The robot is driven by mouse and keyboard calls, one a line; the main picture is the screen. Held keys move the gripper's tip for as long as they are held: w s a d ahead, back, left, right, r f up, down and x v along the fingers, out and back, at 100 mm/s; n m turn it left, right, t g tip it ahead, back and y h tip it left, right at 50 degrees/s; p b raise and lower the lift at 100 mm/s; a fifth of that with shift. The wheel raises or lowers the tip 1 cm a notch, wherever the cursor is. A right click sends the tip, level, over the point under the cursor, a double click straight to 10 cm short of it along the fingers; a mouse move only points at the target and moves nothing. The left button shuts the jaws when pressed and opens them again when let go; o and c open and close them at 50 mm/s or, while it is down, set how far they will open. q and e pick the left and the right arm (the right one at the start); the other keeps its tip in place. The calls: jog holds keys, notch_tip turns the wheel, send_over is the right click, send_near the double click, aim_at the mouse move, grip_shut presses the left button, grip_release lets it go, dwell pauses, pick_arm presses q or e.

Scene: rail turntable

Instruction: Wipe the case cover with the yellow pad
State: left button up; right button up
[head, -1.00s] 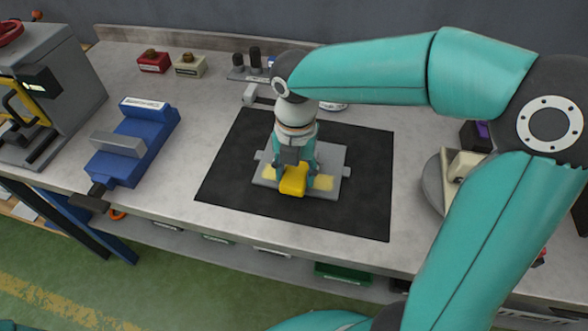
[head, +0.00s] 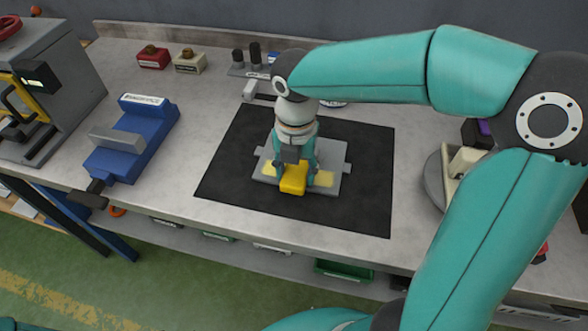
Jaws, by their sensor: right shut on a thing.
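The case cover (head: 332,162) is a flat grey plate with side tabs, lying on a black mat (head: 245,190) on the bench. Pale yellow patches show on its front part, left and right of the pad. The yellow pad (head: 293,181) is a small block at the cover's front middle. My right gripper (head: 294,168) points down over the cover and is shut on the pad. The pad appears to rest on the cover, though its underside is hidden. The gripper hides the cover's middle. My left gripper is not in view.
A blue vise (head: 132,140) stands on the left, beside a grey machine (head: 50,80). Red (head: 152,58) and cream (head: 190,62) blocks sit at the back. A round grey turntable (head: 436,180) is on the right, partly behind my arm. The mat around the cover is clear.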

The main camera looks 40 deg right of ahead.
aim_at(267, 175)
jog(key=shift+f, duration=0.2)
jog(key=shift+w+a+r+p, duration=0.1)
jog(key=shift+w+a+p, duration=0.45)
jog(key=shift+w+a, duration=0.4)
jog(key=shift+w, duration=0.3)
jog(key=shift+a, duration=0.1)
jog(key=shift+w+a+p, duration=0.7)
jog(key=shift+w+a, duration=0.3)
jog(key=shift+w, duration=0.15)
jog(key=shift+s+d, duration=1.05)
jog(key=shift+s, duration=0.15)
